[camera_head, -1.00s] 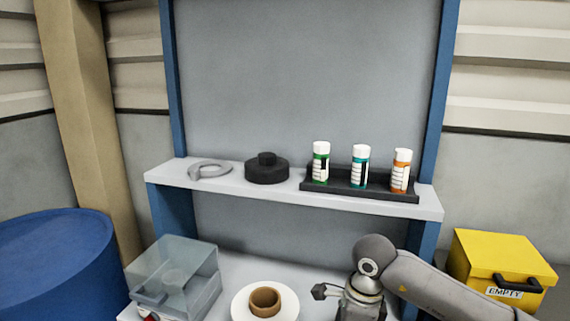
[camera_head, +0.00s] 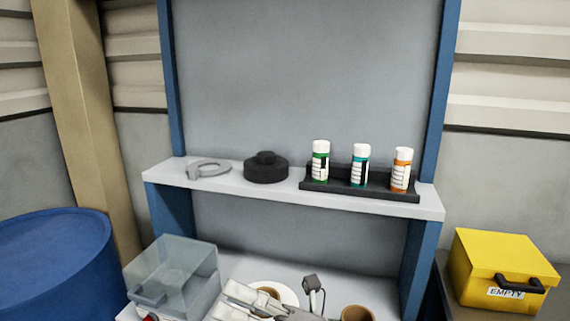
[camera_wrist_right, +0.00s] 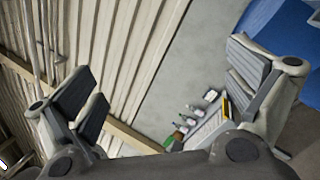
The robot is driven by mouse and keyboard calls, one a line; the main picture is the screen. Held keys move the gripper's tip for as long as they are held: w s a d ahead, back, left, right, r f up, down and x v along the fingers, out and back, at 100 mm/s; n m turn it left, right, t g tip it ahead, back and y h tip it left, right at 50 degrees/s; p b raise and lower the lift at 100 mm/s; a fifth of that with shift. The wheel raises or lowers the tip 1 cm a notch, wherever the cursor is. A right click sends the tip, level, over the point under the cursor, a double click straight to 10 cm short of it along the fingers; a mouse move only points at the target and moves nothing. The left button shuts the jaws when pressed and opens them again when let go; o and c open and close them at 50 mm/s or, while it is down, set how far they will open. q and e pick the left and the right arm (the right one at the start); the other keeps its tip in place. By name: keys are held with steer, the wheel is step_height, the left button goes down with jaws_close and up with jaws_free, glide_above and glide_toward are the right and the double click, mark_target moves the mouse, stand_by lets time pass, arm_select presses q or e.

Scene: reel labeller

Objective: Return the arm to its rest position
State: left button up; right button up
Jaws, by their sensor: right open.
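My right gripper (camera_head: 240,303) is at the bottom of the head view, with its pale fingers pointing left. It hangs in front of the white reel (camera_head: 289,294) with a brown core and hides part of it; I cannot tell whether they touch. In the right wrist view its two fingers stand wide apart with nothing between them. The arm behind it runs out of the bottom of the head view. My left gripper is not in view.
A clear-lidded box (camera_head: 172,275) stands left of the gripper. A small grey device (camera_head: 312,284) and a brown ring (camera_head: 357,313) are to its right. The shelf (camera_head: 225,183) above holds bottles in a black tray (camera_head: 330,187). A yellow box (camera_head: 500,268) stands far right.

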steer(key=w+d+m+t+h, duration=0.7)
steer(key=d+m+t+h, duration=0.4)
steer(key=m+t, duration=0.65)
steer(key=s+d+f+m+g+h, duration=0.1)
steer(key=d+f+m+g+h, duration=0.5)
steer(key=d+f+m+h, duration=0.65)
steer(key=s+d+f+m+g+y, duration=0.1)
steer(key=s+d+f+m+g, duration=0.4)
steer(key=s+f, duration=0.65)
steer(key=s+f+m+g+y, duration=0.1)
steer(key=s+f+m+g, duration=0.3)
steer(key=s+f+g, duration=0.55)
steer(key=s+f, duration=0.2)
steer(key=f, duration=1.1)
steer(key=s+f, duration=0.2)
steer(key=f, duration=1.1)
steer(key=s+d+f, duration=0.3)
steer(key=s+f, duration=1.3)
steer(key=shift+s+f+n+g, duration=0.3)
steer(key=shift+s+f, duration=0.1)
steer(key=shift+d, duration=0.1)
